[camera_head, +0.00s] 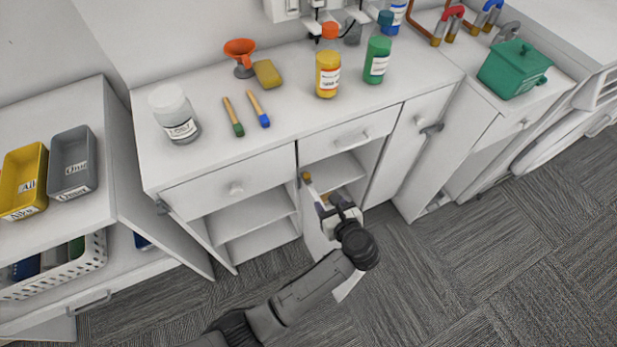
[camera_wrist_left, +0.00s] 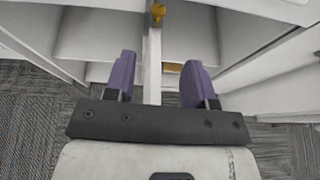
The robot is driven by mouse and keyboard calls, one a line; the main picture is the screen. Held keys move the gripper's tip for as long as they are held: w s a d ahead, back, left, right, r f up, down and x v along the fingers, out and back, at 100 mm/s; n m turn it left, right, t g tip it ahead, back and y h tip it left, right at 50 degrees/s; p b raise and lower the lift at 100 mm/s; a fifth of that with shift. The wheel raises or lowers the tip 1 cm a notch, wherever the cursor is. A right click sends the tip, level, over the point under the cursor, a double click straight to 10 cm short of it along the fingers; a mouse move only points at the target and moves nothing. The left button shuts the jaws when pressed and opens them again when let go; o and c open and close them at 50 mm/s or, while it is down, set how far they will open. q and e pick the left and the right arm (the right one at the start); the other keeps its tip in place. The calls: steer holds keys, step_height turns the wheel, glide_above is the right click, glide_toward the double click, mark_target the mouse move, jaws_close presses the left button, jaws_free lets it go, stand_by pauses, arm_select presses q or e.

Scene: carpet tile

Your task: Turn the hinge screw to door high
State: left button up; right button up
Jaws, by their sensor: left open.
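A small brass-yellow piece, which looks like the hinge screw (camera_head: 306,177), sits high at the front of the white cabinet, by the upright between its openings. It also shows in the left wrist view (camera_wrist_left: 158,12), at the top near the middle. My left gripper (camera_head: 322,200) is in front of the cabinet, just below and to the right of this piece. In the left wrist view its two purple fingers (camera_wrist_left: 157,78) are apart, with a narrow white upright edge showing between them. The yellow piece lies beyond the fingertips, not between them. My right gripper is not in view.
The white countertop (camera_head: 215,165) holds a yellow bottle (camera_head: 328,75), a green bottle (camera_head: 376,60), a jar (camera_head: 176,115) and brushes. Grey carpet (camera_head: 440,270) is clear at right.

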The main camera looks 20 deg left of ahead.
mark_target(307, 177)
arm_select(q)
steer(key=b+x, duration=0.1)
steer(key=x, duration=1.2)
steer(key=shift+w+a, duration=0.25)
steer(key=shift+a, duration=0.15)
steer(key=c, duration=0.9)
steer(key=shift+o, duration=0.2)
